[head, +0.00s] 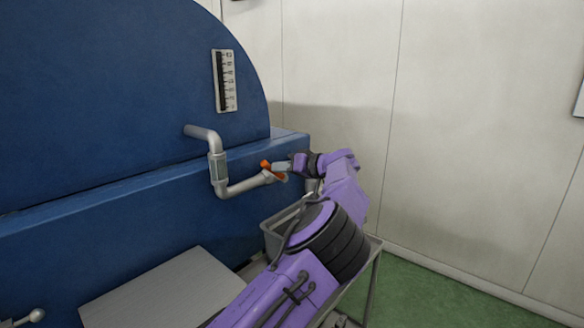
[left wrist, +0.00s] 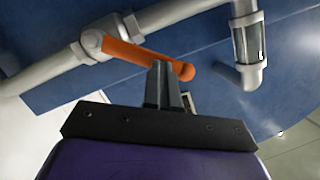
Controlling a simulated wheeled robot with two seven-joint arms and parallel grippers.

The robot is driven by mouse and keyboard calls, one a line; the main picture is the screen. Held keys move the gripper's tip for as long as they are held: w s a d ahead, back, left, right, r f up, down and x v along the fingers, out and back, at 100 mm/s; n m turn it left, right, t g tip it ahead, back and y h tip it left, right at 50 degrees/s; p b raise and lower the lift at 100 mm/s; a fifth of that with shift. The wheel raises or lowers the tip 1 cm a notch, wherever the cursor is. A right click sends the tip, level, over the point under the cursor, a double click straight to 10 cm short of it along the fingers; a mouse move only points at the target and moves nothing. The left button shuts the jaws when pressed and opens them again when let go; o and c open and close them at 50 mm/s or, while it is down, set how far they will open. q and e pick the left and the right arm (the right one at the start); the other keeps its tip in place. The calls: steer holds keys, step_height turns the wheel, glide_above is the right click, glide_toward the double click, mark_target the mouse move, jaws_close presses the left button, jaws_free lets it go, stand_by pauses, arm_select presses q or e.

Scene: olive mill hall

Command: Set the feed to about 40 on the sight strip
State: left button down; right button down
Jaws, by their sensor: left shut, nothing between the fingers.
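The sight strip (head: 225,80) is a white upright scale with a dark column, on the blue machine's face in the head view. Its figures are too small to read. An orange lever (head: 266,165) sits at the valve on the grey pipe below it. In the left wrist view the orange lever (left wrist: 138,54) runs from the valve body (left wrist: 92,42) across my fingertips to a rounded end at the right. My left gripper (head: 283,166) is shut and empty, its tips (left wrist: 160,68) at the lever's edge; I cannot tell whether they touch. My right gripper is out of view.
The bent grey pipe (head: 219,182) has a sight glass (left wrist: 248,42) and stands out from the blue machine (head: 120,90). A grey metal cart or bin (head: 272,235) is below my left arm. A pale wall and green floor (head: 440,295) lie to the right.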

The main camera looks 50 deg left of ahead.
arm_select(q)
steer(key=shift+s+f+n+b, duration=0.25)
steer(key=shift+s+n+b, duration=0.15)
steer(key=shift+n+b, duration=0.15)
stand_by(0.8)
